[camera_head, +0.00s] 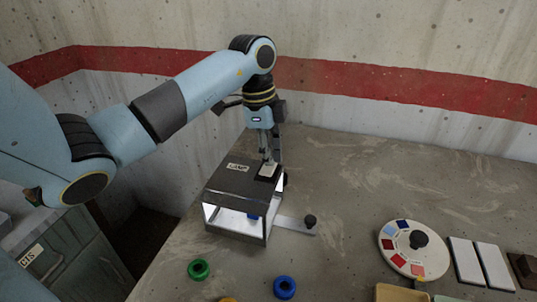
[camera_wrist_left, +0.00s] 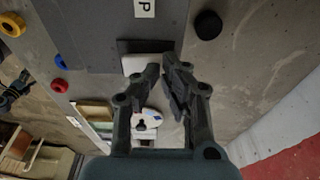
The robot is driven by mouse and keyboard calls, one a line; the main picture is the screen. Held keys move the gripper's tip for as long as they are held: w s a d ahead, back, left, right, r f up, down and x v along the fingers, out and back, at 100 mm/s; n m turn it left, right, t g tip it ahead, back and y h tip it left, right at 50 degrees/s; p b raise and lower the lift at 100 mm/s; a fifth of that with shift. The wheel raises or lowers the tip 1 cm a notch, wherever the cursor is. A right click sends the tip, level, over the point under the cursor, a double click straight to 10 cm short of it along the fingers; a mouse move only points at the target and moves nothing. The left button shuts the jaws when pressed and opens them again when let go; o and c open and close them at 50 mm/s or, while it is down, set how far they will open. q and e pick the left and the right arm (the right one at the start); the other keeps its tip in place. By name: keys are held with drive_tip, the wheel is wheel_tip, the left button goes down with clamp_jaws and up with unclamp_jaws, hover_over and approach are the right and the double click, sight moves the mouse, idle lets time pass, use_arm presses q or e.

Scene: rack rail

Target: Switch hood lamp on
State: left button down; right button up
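The dark hood box (camera_head: 232,180) stands at the table's left, with a white label on top. A pale switch (camera_head: 267,170) on a black plate is at its top right corner. The switch (camera_wrist_left: 134,65) also shows in the left wrist view, partly behind a fingertip. My left gripper (camera_head: 267,157) points down just above the switch; its fingertips (camera_wrist_left: 162,68) are close together with nothing visible held. I cannot tell whether they touch the switch. The inside of the hood looks pale; whether its lamp is lit is unclear. My right gripper is out of view.
A flat bar with a black knob (camera_head: 310,221) sticks out right of the hood. A green ring (camera_head: 198,269) and a blue ring (camera_head: 285,287) lie in front. A colour dial (camera_head: 394,254) and white panels (camera_head: 480,262) are at right. The back right table is clear.

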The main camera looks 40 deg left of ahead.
use_arm(q)
drive_tip(key=shift+s, duration=0.1)
drive_tip(key=shift+r+p, duration=0.75)
drive_tip(key=shift+p, duration=0.05)
wheel_tip(320, 180, up, 6)
drive_tip(key=p, duration=0.5)
drive_tip(key=shift+f, duration=0.2)
drive_tip(key=shift+f, duration=0.1)
